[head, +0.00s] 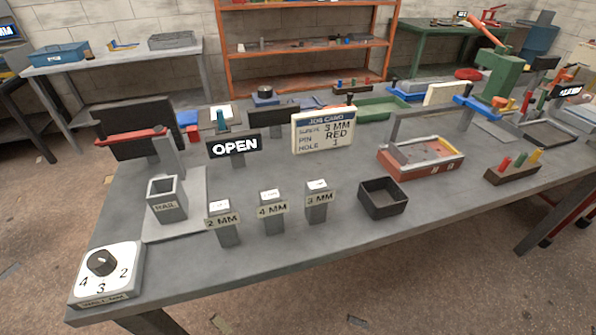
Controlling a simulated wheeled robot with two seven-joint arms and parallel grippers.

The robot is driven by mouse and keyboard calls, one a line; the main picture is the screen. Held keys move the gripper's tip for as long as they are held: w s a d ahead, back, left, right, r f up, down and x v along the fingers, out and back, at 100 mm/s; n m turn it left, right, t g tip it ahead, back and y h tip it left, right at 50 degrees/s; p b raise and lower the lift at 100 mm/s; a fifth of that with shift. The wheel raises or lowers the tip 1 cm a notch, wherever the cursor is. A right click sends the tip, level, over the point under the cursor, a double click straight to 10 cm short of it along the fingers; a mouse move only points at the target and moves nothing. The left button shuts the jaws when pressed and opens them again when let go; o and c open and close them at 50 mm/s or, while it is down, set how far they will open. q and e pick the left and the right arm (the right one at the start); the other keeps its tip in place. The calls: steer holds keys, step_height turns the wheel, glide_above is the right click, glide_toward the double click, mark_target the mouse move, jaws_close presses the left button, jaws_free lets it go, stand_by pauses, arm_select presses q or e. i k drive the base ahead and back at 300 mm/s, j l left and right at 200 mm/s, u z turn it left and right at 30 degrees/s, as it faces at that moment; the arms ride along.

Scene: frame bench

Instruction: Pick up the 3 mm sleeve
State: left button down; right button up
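The 3 mm sleeve (318,211) is a grey upright block with a white top and a "3 MM" label. It stands on the grey bench (300,258), the rightmost of three labelled blocks. The 4 mm sleeve (273,223) is to its left, and the 2 mm sleeve (228,236) is farther left. A job card (324,132) behind them reads "3 MM", pin "RED", hole "1". Neither of my grippers shows in the head view.
An open black bin (382,198) is just right of the 3 mm sleeve. A grey holder marked "RAIL" (167,200) and a numbered dial (106,272) are at left. An "OPEN" sign (234,145) and a red-based fixture (420,158) stand behind. The front bench strip is clear.

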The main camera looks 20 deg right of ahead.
mark_target(318, 195)
steer(key=k+l+z, duration=0.15)
steer(key=z, duration=0.25)
steer(key=k+l+z, duration=0.25)
steer(key=z, duration=0.15)
steer(key=k+l+z, duration=0.15)
steer(key=l+z, duration=0.2)
